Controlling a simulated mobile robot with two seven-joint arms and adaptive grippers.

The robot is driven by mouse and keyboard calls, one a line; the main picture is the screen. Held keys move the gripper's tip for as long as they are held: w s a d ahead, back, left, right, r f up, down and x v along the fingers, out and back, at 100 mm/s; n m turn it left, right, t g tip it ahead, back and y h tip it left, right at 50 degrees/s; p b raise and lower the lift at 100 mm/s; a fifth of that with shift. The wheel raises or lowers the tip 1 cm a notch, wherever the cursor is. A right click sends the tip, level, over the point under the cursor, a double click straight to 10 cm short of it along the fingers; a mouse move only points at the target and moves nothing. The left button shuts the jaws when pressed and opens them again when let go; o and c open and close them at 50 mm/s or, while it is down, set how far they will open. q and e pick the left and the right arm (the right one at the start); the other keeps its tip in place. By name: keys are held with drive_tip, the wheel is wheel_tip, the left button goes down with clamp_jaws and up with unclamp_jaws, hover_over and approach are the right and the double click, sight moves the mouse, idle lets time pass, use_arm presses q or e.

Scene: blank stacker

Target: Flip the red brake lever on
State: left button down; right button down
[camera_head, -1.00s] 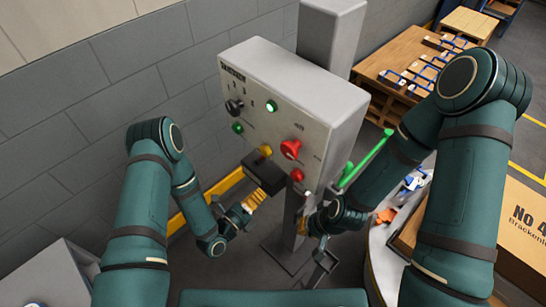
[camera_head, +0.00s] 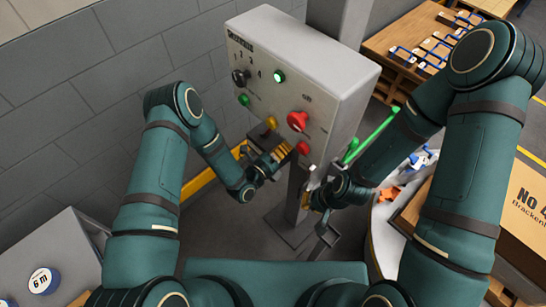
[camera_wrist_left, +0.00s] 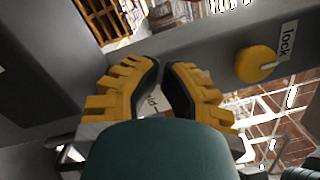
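A grey control box on a post carries a red lever-like knob (camera_head: 298,121) on its front. A smaller red part (camera_head: 303,148) is below it; I cannot tell for sure which is the brake lever. A yellow knob (camera_head: 271,122) is left of them; in the left wrist view a yellow knob (camera_wrist_left: 256,64) has a "lock" label. My left gripper (camera_head: 283,152) is close to the lower front of the box. In the wrist view its fingertips (camera_wrist_left: 161,64) are almost together, with nothing seen between them. My right gripper (camera_head: 318,198) is low beside the post; its fingers are unclear.
The control box (camera_head: 330,85) also has a black knob (camera_head: 239,77) and green lights (camera_head: 279,76). A dark block (camera_head: 262,134) sticks out below the yellow knob. Green bars (camera_head: 378,134) stand right of the post (camera_head: 294,200). A wooden table (camera_head: 400,40) is behind, a cardboard box (camera_head: 520,215) at right.

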use_arm(q)
drive_tip(key=shift+w+a+r, duration=0.5)
drive_tip(key=shift+w+a, duration=0.05)
drive_tip(key=shift+w, duration=0.15)
drive_tip(key=shift+w+a+r, duration=0.45)
drive_tip(key=shift+w+a, duration=0.05)
drive_tip(key=shift+w, duration=0.2)
drive_tip(key=shift+a, duration=0.1)
drive_tip(key=shift+w+a+r+n, duration=0.1)
drive_tip(key=shift+w+r+n, duration=0.1)
drive_tip(key=shift+n, duration=0.2)
drive_tip(key=shift+w+a+r, duration=0.1)
drive_tip(key=shift+r, duration=0.05)
drive_tip(key=shift+a+r+n, duration=0.1)
drive_tip(key=shift+n, duration=0.2)
drive_tip(key=w+a+r+n+b, duration=0.2)
drive_tip(key=w+a+n+b, duration=0.3)
drive_tip(key=n+b, duration=0.2)
drive_tip(key=shift+w+a+n+y+b, duration=0.3)
drive_tip(key=shift+w+n+b, duration=0.1)
drive_tip(key=shift+b, duration=0.5)
drive_tip(key=shift+r, duration=0.15)
